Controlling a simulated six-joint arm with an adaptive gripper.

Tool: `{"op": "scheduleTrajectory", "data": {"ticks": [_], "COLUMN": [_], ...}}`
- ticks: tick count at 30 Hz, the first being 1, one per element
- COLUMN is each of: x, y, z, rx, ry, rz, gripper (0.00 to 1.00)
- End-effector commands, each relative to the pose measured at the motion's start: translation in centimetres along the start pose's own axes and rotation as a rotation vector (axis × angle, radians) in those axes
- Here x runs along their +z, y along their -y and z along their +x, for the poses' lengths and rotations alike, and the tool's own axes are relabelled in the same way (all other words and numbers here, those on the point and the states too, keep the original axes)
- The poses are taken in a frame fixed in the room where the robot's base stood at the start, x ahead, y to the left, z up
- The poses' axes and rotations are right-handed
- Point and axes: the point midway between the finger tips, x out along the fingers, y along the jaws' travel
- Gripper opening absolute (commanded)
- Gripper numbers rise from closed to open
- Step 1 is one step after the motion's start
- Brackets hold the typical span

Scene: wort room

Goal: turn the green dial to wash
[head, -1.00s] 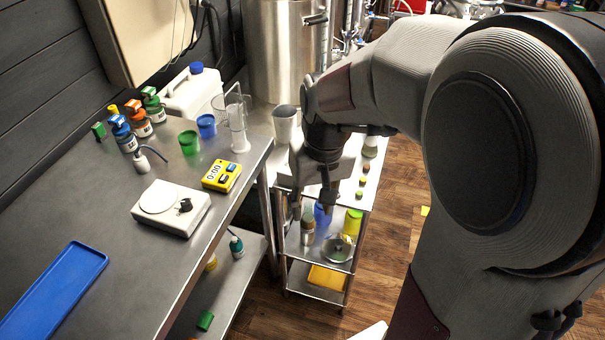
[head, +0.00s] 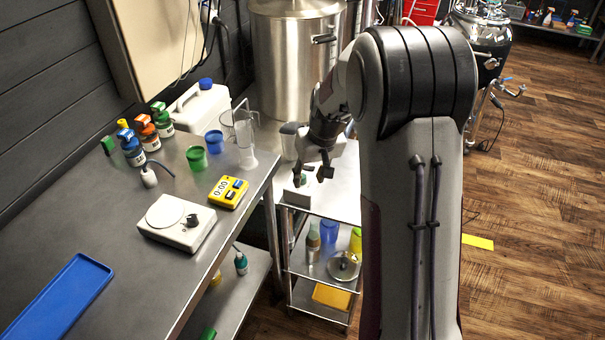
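I cannot read any marks or tell which way the dial points. My gripper (head: 312,176) points down just above and behind the box, with its fingers apart. I cannot tell whether a finger touches the dial.
The cart top (head: 340,205) is clear to the right of the box. A large steel pot (head: 293,65) stands behind.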

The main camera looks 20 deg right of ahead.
Motion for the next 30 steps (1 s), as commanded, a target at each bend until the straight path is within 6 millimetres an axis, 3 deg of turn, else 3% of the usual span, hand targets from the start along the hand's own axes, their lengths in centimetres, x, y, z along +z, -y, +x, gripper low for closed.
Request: {"op": "scheduleTrajectory", "data": {"ticks": [3, 6, 22, 30], "x": [-2.9, -3.9, -4.1, -4.2], "y": [-0.4, -0.6, -0.6, -0.6], "z": [-0.4, -0.8, -0.7, 0.4], "rx": [0.012, 0.019, 0.024, 0.023], "ry": [-0.07, -0.1, -0.107, -0.105], "rz": [-0.052, -0.085, -0.116, -0.116], "gripper": [0.36, 0.36, 0.36, 0.36]}}
